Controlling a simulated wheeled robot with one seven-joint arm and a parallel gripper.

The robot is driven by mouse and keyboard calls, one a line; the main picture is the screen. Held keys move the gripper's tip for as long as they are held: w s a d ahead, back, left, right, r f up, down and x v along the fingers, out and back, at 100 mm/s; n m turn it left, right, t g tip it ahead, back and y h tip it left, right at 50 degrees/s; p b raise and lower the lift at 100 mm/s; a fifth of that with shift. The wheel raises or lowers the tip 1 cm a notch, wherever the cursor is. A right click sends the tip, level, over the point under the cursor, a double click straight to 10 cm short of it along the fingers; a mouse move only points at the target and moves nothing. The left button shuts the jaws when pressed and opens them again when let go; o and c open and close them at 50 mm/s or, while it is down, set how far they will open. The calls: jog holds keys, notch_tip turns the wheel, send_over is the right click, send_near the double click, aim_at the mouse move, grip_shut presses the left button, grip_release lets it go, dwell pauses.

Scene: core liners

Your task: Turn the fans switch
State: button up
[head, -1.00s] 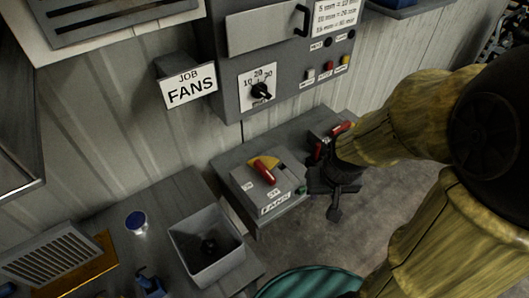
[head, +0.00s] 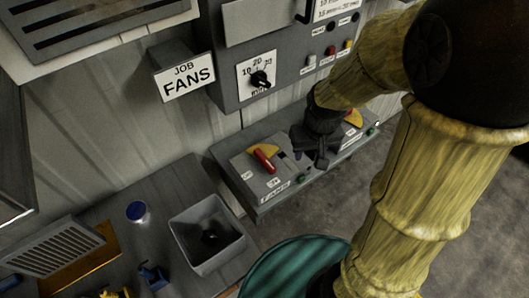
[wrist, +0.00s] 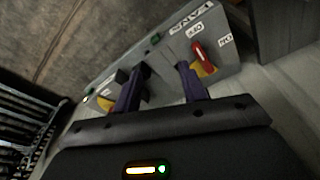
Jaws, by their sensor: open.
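The fans switch (head: 264,160) is a red handle on a yellow plate, on a grey sloped box labelled FANS. In the wrist view the red handle (wrist: 201,53) lies to the right, beyond my right finger, near the label FANS (wrist: 192,15). My gripper (head: 318,160) is just right of the switch in the head view, over the gap between it and a second switch. In the wrist view my gripper (wrist: 160,68) has its two dark fingers apart with nothing between them. The handle is outside the fingers; contact cannot be told.
A second switch with a yellow plate (head: 354,118) is partly hidden behind my gripper. A sign reading JOB FANS (head: 186,79) and a control panel with a dial (head: 260,79) are above. A grey bin (head: 207,232) and a teal round object (head: 297,270) are in front.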

aim_at(265, 158)
jog(key=w+a+r+n+g+p, duration=0.2)
jog(key=w+a+n+p, duration=0.3)
jog(key=w+a, duration=0.3)
jog(key=a+r, duration=0.1)
jog(key=a, duration=0.2)
jog(key=shift+w+p, duration=0.3)
jog(key=shift+w, duration=0.1)
jog(key=shift+f, duration=0.1)
notch_tip(265, 158, down, 17)
jog(key=p, duration=0.3)
jog(key=shift+f, duration=0.15)
grip_shut()
